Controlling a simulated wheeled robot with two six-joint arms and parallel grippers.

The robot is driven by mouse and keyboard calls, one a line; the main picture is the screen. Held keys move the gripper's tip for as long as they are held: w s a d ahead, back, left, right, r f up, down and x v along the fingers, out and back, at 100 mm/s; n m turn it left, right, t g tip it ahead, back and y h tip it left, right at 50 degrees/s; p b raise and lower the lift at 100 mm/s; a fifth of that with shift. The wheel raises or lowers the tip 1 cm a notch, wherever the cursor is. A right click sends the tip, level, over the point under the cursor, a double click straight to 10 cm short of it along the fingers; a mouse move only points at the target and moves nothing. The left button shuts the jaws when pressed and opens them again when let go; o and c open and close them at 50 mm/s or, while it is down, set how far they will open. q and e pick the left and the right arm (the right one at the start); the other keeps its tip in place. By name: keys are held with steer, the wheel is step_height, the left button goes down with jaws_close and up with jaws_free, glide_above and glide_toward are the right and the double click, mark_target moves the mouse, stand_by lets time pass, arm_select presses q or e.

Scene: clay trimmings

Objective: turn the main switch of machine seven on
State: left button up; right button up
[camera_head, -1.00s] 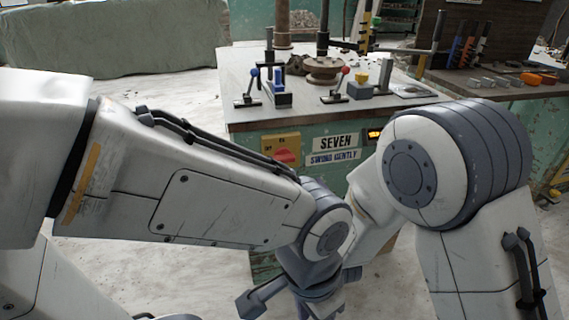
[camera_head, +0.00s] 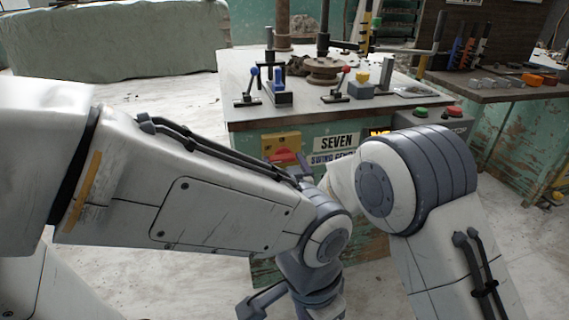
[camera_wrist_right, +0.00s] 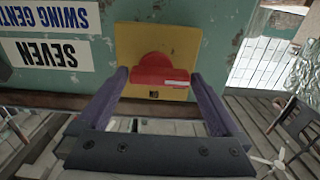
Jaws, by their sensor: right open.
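The main switch, a red knob (camera_wrist_right: 160,70) on a yellow plate (camera_wrist_right: 128,40), is on the green front of machine seven. The plate (camera_head: 274,142) is left of the SEVEN label (camera_head: 336,142) in the head view, its lower part behind my left arm. In the upside-down wrist view, the knob's pale mark lies sideways, towards picture right. My right gripper (camera_wrist_right: 160,76) is open, its fingers on either side of the knob; contact is unclear. My left wrist is low in the head view; its gripper's jaws cannot be made out.
The machine top (camera_head: 236,112) carries levers with blue and red knobs and a round metal part. A control box (camera_head: 440,121) with green and red buttons is at its right. A tool bench (camera_head: 470,92) stands further right. My left forearm crosses in front of the machine.

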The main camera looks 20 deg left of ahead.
steer(key=c, duration=1.1)
steer(key=shift+o, duration=0.2)
